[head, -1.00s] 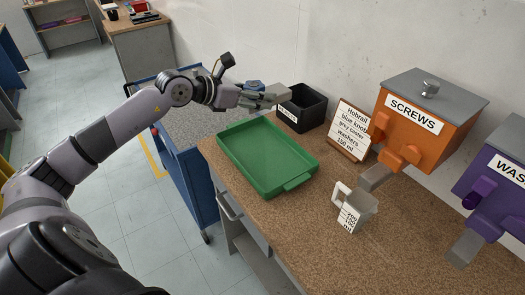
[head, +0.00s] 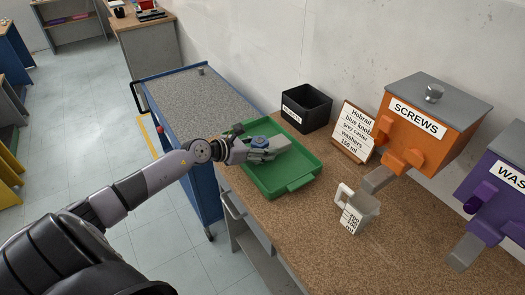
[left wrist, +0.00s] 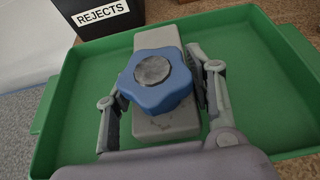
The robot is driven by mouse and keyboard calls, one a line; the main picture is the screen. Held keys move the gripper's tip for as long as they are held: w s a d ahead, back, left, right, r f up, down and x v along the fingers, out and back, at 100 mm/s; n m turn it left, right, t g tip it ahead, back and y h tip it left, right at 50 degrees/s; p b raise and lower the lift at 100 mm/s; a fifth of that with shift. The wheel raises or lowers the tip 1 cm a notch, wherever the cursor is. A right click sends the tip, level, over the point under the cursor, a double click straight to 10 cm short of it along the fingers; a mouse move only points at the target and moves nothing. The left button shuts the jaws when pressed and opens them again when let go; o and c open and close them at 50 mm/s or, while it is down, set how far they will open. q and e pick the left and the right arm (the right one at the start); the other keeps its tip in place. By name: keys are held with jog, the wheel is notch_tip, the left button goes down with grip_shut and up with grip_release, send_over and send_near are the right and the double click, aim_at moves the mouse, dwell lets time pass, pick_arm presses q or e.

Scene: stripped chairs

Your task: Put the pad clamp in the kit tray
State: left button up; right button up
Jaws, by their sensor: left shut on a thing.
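The pad clamp (left wrist: 158,85) is a grey block with a blue star-shaped knob on top. In the left wrist view my left gripper (left wrist: 160,95) has one finger on each side of it and is shut on it. In the head view the gripper (head: 268,149) holds the clamp (head: 258,142) over the green kit tray (head: 303,163), inside its outline. The tray also fills much of the left wrist view (left wrist: 262,88). I cannot tell whether the clamp touches the tray floor. My right gripper is not in view.
A black REJECTS bin (head: 306,106) stands behind the tray. A card (head: 350,130), a white-and-grey measuring jug (head: 354,212), an orange SCREWS dispenser (head: 425,120) and a purple dispenser (head: 497,190) stand to the right. A blue cart (head: 190,105) adjoins the bench at left.

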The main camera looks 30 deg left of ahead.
pick_arm(q)
jog(key=shift+w+f, duration=0.1)
jog(key=shift+f, duration=0.5)
jog(key=shift+f, duration=0.2)
jog(key=o, duration=1.4)
